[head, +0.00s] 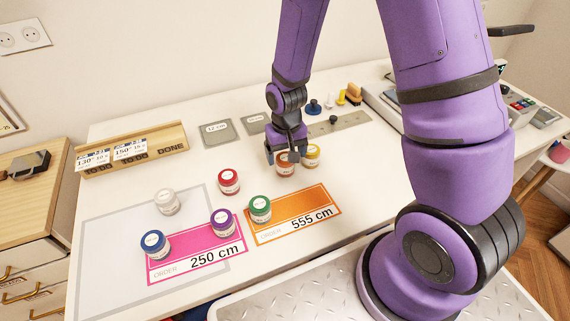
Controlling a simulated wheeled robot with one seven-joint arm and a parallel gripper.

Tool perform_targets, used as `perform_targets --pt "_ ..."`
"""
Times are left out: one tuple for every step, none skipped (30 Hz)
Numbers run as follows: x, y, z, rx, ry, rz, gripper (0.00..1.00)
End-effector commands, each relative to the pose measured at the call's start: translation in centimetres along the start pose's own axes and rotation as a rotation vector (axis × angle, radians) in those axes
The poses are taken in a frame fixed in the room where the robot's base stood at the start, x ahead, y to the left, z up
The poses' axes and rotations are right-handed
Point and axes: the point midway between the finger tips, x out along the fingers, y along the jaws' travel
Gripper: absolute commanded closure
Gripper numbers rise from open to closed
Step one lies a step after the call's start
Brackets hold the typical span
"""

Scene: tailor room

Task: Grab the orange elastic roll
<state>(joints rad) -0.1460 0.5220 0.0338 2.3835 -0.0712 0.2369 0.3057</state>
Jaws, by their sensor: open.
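The orange elastic roll (284,168) stands upright on the white table, just behind the orange order card. My gripper (284,157) is directly over it with its fingers pointing down, and the fingers hide part of the roll. My gripper is open. Whether the fingers touch the roll cannot be told from this view.
A yellow roll (312,155) stands close to the right of the orange one. A red roll (228,181), a green roll (260,208), a purple roll (222,222), a white roll (167,201) and a blue roll (154,244) stand to the left.

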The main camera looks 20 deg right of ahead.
Motion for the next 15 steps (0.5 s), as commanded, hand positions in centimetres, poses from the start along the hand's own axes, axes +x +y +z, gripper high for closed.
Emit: perform_targets --pt "0.2 0.0 0.0 0.000 -0.001 0.000 0.17" --pt "0.4 0.0 0.0 0.000 -0.002 0.000 0.17" --pt "0.7 0.0 -0.1 0.000 -0.002 0.001 0.17" --pt "0.9 0.0 -0.1 0.000 -0.002 0.001 0.17" --pt "1.3 0.0 -0.2 0.000 -0.002 0.000 0.17" --pt "1.8 0.0 -0.3 0.001 -0.003 0.001 0.17" --pt "2.2 0.1 -0.4 0.001 -0.004 0.001 0.17" --pt "2.5 0.1 -0.5 0.001 -0.003 0.001 0.17" --pt "3.1 0.1 -0.6 0.000 -0.003 0.001 0.17" --pt "3.4 0.1 -0.7 0.000 -0.003 0.001 0.17" --pt "3.7 0.1 -0.6 0.000 -0.003 0.001 0.17" --pt "4.2 0.1 -0.6 0.000 -0.003 0.001 0.17" --pt "4.5 0.1 -0.6 0.000 -0.002 0.001 0.17" --pt "4.7 0.1 -0.7 0.000 -0.002 0.001 0.17" --pt "4.9 0.1 -0.7 0.000 -0.001 0.001 0.17"
